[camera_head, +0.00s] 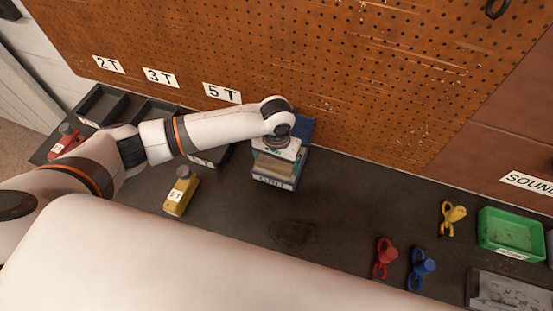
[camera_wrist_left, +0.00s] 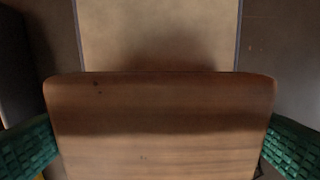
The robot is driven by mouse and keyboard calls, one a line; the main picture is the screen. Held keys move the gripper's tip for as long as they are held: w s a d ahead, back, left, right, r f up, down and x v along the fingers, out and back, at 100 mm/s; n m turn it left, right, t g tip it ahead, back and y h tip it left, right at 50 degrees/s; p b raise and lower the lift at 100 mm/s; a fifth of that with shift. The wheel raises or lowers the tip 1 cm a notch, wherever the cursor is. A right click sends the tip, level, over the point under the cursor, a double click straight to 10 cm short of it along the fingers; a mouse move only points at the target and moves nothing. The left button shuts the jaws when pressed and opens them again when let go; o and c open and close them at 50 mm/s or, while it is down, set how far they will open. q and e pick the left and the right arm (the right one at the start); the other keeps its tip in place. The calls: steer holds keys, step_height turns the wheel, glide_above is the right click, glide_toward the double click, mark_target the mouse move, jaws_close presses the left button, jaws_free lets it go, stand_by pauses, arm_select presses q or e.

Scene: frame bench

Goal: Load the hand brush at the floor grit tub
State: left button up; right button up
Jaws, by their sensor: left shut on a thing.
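My left gripper (camera_head: 285,152) reaches over the bench and points down at a small open tub (camera_head: 272,182) with a pale label on its front. The label is too small to read surely. In the left wrist view, the green finger pads close on both sides of a brown wooden block (camera_wrist_left: 160,125), likely the hand brush's back. Its bristles are hidden. Beyond the block lies a tan surface (camera_wrist_left: 158,35) between two straight edges, likely the tub's inside. I cannot tell whether the brush touches it. My right gripper is not in view.
A blue panel (camera_head: 303,128) stands behind the tub. Red (camera_head: 384,258), blue (camera_head: 421,268) and yellow (camera_head: 452,216) tools and a green tray (camera_head: 511,234) are at right. The pegboard backs the bench.

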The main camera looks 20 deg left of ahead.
arm_select(q)
steer(key=shift+s+f+p, duration=0.1)
steer(key=shift+s+p, duration=0.05)
steer(key=shift+p, duration=0.2)
stand_by(1.2)
step_height(320, 180, up, 7)
steer(key=p, duration=0.8)
steer(key=shift+p, duration=0.4)
stand_by(0.4)
